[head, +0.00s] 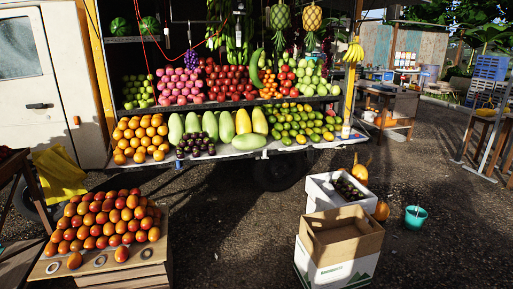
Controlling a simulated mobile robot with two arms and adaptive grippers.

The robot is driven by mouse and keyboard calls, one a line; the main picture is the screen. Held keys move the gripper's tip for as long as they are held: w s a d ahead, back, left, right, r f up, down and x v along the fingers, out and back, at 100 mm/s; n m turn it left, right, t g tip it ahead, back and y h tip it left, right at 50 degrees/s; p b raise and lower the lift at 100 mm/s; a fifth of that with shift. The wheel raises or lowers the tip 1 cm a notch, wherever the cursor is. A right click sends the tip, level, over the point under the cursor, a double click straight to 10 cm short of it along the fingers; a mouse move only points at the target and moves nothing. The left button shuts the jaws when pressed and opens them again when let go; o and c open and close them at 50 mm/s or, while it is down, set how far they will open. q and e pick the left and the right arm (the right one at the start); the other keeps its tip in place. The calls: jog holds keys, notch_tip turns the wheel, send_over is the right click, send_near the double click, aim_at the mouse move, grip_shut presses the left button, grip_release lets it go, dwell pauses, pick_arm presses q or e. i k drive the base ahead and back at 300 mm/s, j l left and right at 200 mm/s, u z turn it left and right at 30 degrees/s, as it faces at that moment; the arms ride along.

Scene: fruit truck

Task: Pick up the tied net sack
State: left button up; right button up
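I cannot make out a tied net sack for certain in the head view. A yellow cloth-like piece (59,173) hangs at the left, beside the truck's front wheel; I cannot tell whether it is a net or a sack. Neither of my grippers is in view.
The fruit truck's display shelf (262,152) spans the middle. A wooden crate stand (125,272) heaped with orange-red fruit (105,222) stands front left. An open cardboard box (340,238), a white box (318,197) and a teal bucket (416,217) stand right. Ground between stand and boxes is clear.

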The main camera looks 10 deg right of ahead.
aim_at(328, 188)
jog(key=i, duration=2.15)
